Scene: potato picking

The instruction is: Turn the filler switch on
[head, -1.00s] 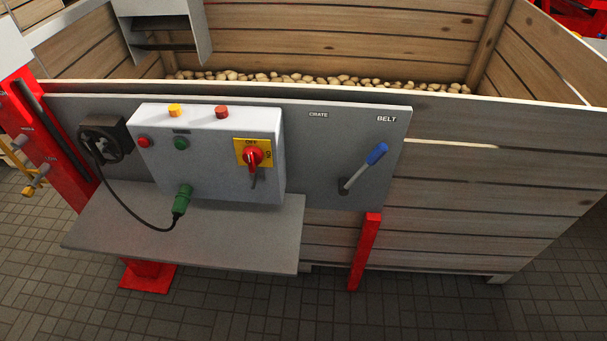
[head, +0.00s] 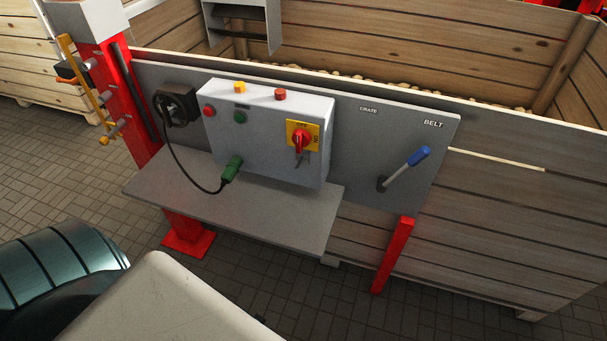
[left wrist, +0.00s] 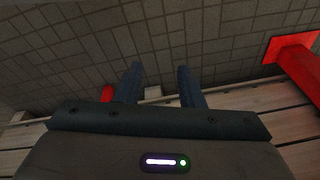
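The filler switch appears to be the red rotary knob (head: 302,141) on a yellow plate on the front of the grey control box (head: 262,150). The plate carries OFF and ON lettering, too small to read the knob's setting surely. My left gripper (left wrist: 158,82) shows in the left wrist view with its two dark fingers apart and nothing between them, above paved floor. Neither gripper shows in the head view. Part of my own body fills the head view's lower left.
A grey shelf (head: 240,205) juts out below the box. A green plug (head: 231,170) with a black cable hangs at the box. A blue-handled lever (head: 405,167) is at right under BELT. A wooden crate (head: 480,200) with potatoes stands behind. Red posts (head: 393,256) support the panel.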

